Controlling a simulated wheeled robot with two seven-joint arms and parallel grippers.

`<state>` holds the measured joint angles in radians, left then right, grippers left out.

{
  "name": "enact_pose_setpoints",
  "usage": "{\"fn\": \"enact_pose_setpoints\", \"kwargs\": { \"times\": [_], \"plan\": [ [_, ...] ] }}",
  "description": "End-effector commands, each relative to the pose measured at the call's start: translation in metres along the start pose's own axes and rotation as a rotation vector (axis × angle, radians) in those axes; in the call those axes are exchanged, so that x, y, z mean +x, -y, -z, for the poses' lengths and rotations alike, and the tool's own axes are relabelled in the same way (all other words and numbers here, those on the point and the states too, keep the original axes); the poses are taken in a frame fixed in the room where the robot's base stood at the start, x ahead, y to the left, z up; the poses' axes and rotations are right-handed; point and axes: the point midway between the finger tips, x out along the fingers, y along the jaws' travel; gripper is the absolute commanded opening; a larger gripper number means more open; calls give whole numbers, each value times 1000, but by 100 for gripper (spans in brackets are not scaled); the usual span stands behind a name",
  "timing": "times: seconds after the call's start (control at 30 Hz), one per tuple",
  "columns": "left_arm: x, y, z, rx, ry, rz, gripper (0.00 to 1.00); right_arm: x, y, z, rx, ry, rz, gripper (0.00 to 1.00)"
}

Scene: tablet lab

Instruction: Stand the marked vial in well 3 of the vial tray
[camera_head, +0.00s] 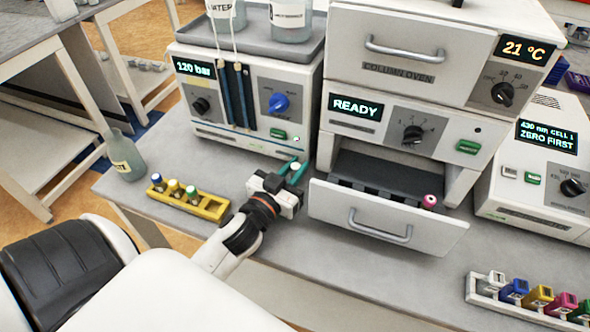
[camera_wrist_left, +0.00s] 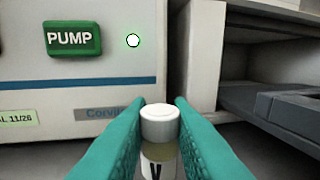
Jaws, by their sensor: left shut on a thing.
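My left gripper (camera_head: 291,171) is shut on a white-capped vial (camera_wrist_left: 160,148), held upright between the two teal fingers. A dark mark like a "V" shows on its label; the lower part is out of the wrist picture. The vial's cap (camera_head: 295,166) shows small in the head view, in front of the pump unit and left of the open drawer. The vial tray (camera_head: 372,190) looks to be the dark insert in the pulled-out drawer. A pink-capped vial (camera_head: 429,202) stands at its right end. The well numbers cannot be read. My right gripper is not in view.
A yellow rack (camera_head: 208,207) with several capped vials stands left of my gripper. The drawer front (camera_head: 385,222) with its handle juts over the bench. The pump unit (camera_head: 245,105) stands close behind. A rack of coloured items (camera_head: 530,300) lies at front right.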

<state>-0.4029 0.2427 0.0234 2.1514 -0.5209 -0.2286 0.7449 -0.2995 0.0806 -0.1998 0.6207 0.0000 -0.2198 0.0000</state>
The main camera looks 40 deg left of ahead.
Motion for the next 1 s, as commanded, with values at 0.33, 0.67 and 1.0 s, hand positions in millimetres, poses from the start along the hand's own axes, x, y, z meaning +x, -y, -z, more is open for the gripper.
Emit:
{"fn": "enact_pose_setpoints", "kwargs": {
  "times": [0.33,0.67,1.0],
  "plan": [
    [0,0,4,-1,-1,-1,0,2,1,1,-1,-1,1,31],
    [0,0,3,0,0,0,41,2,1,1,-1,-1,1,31],
    [-21,0,3,-2,-3,1,41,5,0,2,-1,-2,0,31]
  ]
}}
